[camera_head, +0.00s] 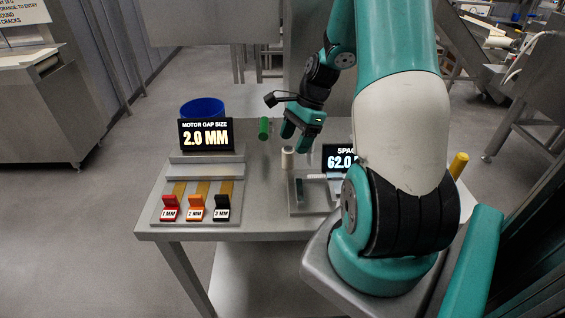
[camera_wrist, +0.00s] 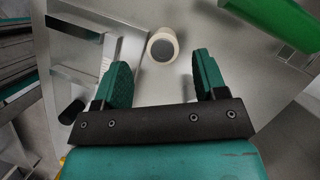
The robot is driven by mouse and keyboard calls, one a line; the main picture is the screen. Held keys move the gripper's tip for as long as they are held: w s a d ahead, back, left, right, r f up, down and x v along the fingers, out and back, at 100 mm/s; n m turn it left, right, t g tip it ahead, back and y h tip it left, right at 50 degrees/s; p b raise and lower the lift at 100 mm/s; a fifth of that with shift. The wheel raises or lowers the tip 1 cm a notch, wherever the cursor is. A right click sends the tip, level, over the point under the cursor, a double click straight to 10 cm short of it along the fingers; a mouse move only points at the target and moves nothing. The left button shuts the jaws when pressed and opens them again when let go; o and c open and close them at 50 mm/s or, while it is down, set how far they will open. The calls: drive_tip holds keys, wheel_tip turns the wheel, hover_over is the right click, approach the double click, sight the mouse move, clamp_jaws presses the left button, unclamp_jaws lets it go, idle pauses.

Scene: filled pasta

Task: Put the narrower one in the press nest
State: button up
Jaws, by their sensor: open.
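A cream cylinder (camera_head: 287,158) stands upright on the steel table. In the wrist view the same cylinder (camera_wrist: 154,54) shows a dark grey end face, just beyond the fingertips. A green cylinder (camera_head: 263,128) is behind it to the left, and a large green shape (camera_wrist: 280,20) fills the wrist view's top right. I cannot tell which cylinder is narrower. My gripper (camera_head: 297,137) is open and empty above the cream cylinder; the fingers (camera_wrist: 158,68) are spread wide. A metal fixture (camera_head: 297,204), possibly the press nest, is to the right front, partly hidden by my arm.
A display (camera_head: 206,135) reads "MOTOR GAP SIZE 2.0 MM". Before it, a tray (camera_head: 155,215) holds red (camera_head: 169,205), orange (camera_head: 195,205) and black (camera_head: 221,205) pieces marked 1, 2 and 3 MM. A blue bin (camera_head: 203,108) stands behind. A second display (camera_head: 340,160) is partly hidden. A yellow cylinder (camera_head: 459,164) is at right.

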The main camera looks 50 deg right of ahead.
sight(288, 148)
drive_tip(key=x, duration=0.4)
drive_tip(key=shift+w+a+p, duration=0.25)
drive_tip(key=shift+a+p, duration=0.05)
drive_tip(key=shift+a+f, duration=0.2)
drive_tip(key=shift+f, duration=0.4)
drive_tip(key=c, duration=1.1)
drive_tip(key=shift+w+r, duration=0.1)
drive_tip(key=shift+r, duration=0.05)
drive_tip(key=shift+c, duration=0.2)
